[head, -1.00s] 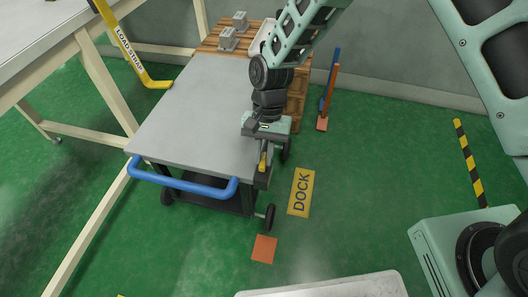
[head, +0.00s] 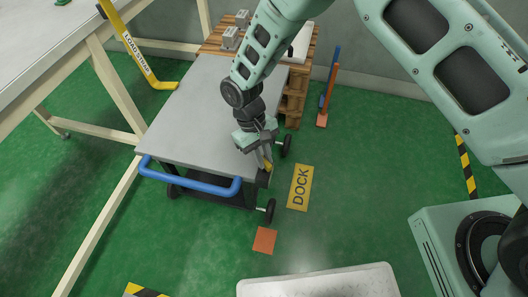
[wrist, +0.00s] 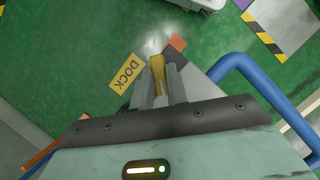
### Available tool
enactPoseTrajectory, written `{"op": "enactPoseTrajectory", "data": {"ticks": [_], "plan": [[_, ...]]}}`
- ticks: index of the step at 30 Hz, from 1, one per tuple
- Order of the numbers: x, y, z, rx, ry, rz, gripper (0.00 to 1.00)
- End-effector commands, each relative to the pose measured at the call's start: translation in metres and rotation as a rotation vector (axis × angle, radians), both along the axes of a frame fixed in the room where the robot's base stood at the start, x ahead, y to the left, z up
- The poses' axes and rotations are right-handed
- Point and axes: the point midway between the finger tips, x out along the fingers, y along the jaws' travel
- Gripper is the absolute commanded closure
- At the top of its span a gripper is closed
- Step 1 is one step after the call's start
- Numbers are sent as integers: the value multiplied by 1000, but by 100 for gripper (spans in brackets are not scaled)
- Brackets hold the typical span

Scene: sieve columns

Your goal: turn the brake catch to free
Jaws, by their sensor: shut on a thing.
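The brake catch (wrist: 157,72) is a small yellow lever. In the head view the brake catch (head: 267,163) shows only as a bit of yellow at the right side of a cart with a grey top (head: 190,115). My gripper (head: 264,156) reaches down at that side edge of the cart. In the wrist view my gripper (wrist: 162,78) has its two grey fingers on either side of the yellow lever, shut on it. The foot of the lever and its pivot are hidden. No marking for free shows clearly.
The cart has a blue handle (head: 188,183) at its near end. A yellow DOCK sign (head: 300,187) and an orange square (head: 265,240) lie on the green floor. A wooden pallet (head: 293,88) stands behind the cart, a bench (head: 85,45) at left.

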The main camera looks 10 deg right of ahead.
Motion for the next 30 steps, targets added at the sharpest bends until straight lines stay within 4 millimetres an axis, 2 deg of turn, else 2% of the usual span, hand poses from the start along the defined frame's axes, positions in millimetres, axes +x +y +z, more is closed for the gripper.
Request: {"op": "enactPoseTrajectory", "data": {"ticks": [15, 30], "plan": [[-2, 2, 2, 1, -2, 457, 100], [-2, 3, 1, 1, -3, 663, 100]]}}
